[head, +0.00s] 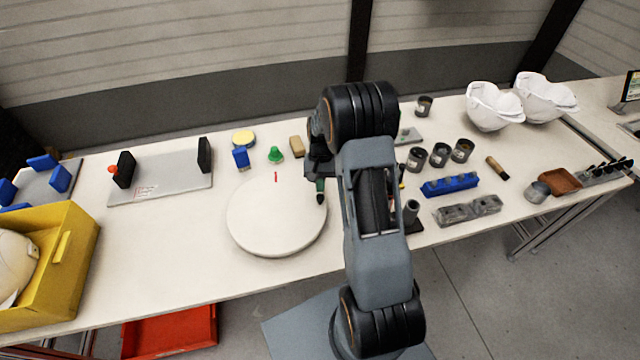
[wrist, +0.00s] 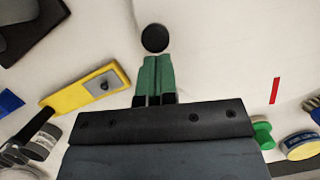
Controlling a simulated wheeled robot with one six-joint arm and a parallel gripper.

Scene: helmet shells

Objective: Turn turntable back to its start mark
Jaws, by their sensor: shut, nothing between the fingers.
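The turntable (head: 270,222) is a round, pale disc lying on the bench, left of my arm in the head view. A short red mark (head: 276,177) lies at its far rim; it also shows at the right in the wrist view (wrist: 275,91). A black round knob (wrist: 154,38) stands near the disc's right rim, and it shows small in the head view (head: 320,199). My gripper (wrist: 155,62), with green fingers, is shut and empty. Its tips are right by the knob; I cannot tell whether they touch it. A second mark cannot be made out.
Dark cups (head: 440,154) and a blue holder (head: 450,185) lie right of my arm.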

